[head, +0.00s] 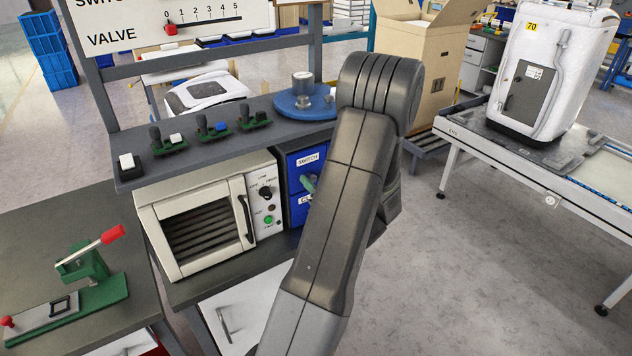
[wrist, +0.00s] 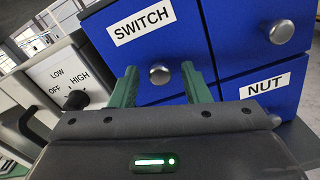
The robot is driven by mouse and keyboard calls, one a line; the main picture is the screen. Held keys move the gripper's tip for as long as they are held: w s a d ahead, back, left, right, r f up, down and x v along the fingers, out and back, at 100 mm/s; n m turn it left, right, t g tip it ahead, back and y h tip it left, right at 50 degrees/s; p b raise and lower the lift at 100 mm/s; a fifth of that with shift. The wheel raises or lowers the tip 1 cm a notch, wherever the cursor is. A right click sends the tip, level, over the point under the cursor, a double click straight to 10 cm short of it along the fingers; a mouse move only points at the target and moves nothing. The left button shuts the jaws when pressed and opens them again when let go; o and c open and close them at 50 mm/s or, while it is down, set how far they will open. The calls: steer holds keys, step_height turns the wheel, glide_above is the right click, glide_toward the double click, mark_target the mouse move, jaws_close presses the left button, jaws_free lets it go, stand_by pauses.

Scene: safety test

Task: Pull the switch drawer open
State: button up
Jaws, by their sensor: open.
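The switch drawer is a blue drawer front with a white SWITCH label and a round metal knob (wrist: 159,74). The switch drawer (wrist: 175,47) fills the upper middle of the wrist view and looks closed. In the head view the switch drawer (head: 294,160) shows partly, with my arm covering its right side. My gripper (wrist: 160,88) has two green fingers, open, one on each side of the knob in the picture. I cannot tell whether they touch the knob or the drawer front. In the head view a green finger (head: 309,183) shows in front of the drawers.
A NUT drawer (wrist: 265,85) and another knobbed drawer (wrist: 257,30) adjoin on the right. A white oven (head: 205,215) with dials stands left of the cabinet. A grey shelf (head: 215,145) with several switches and a blue round base (head: 300,112) runs above.

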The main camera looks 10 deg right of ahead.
jaws_close()
steer(key=shift+s+d+f, duration=0.1)
steer(key=shift+s+d, duration=0.05)
steer(key=shift+s, duration=0.15)
steer(key=b+v, duration=0.2)
steer(key=v, duration=0.9)
steer(key=shift+s, duration=0.35)
jaws_free()
steer(key=b+v, duration=0.2)
steer(key=v, duration=1.1)
steer(key=shift+s+d, duration=0.2)
steer(key=shift+s, duration=0.2)
